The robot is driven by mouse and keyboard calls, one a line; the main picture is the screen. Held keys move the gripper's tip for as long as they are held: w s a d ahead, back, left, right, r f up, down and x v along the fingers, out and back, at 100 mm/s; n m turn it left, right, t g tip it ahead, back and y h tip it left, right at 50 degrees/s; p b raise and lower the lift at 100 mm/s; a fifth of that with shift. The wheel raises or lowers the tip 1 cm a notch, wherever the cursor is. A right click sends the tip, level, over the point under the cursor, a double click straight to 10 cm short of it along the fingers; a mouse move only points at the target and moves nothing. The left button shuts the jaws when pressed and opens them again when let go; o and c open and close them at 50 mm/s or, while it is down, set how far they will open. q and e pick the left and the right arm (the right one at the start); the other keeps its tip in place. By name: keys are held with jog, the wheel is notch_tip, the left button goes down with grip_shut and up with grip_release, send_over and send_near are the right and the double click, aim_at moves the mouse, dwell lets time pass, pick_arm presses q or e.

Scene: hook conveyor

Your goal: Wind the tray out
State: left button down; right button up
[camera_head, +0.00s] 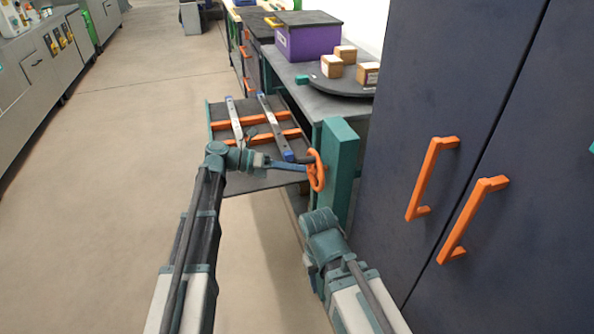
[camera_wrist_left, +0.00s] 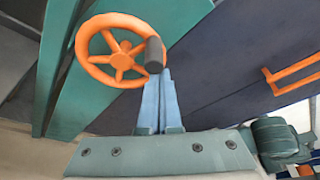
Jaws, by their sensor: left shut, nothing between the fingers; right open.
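The orange handwheel (camera_head: 316,172) is mounted on the teal post (camera_head: 340,160). In the left wrist view the spoked wheel (camera_wrist_left: 118,50) has a dark knob (camera_wrist_left: 154,54) on its rim. My left gripper (camera_head: 303,167) is shut and empty, its blue fingertips (camera_wrist_left: 158,72) right at the knob; I cannot tell whether they touch it. The dark tray (camera_head: 222,113), with orange crossbars and two pale rails, sticks out left of the bench, partly hidden behind my left arm. My right gripper (camera_head: 312,262) is low, in front of the post, open, its fingers mostly hidden.
The bench (camera_head: 290,72) carries a purple crate (camera_head: 300,44) and a dark turntable (camera_head: 340,88) with small boxes. A dark cabinet (camera_head: 450,110) with orange handles (camera_head: 432,180) stands close on the right. The floor at left is clear.

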pick_arm(q)
jog(key=shift+w+r, duration=0.15)
jog(key=shift+w, duration=0.05)
jog(key=shift+s, duration=0.1)
dwell(0.5)
jog(key=s+d+f+b, duration=0.1)
jog(key=s+f+b, duration=0.1)
jog(key=s, duration=0.1)
jog(key=p+v, duration=0.1)
jog(key=v, duration=0.9)
jog(key=shift+f+p, duration=0.3)
jog(key=shift+p, duration=0.1)
jog(key=shift+w+a, duration=0.1)
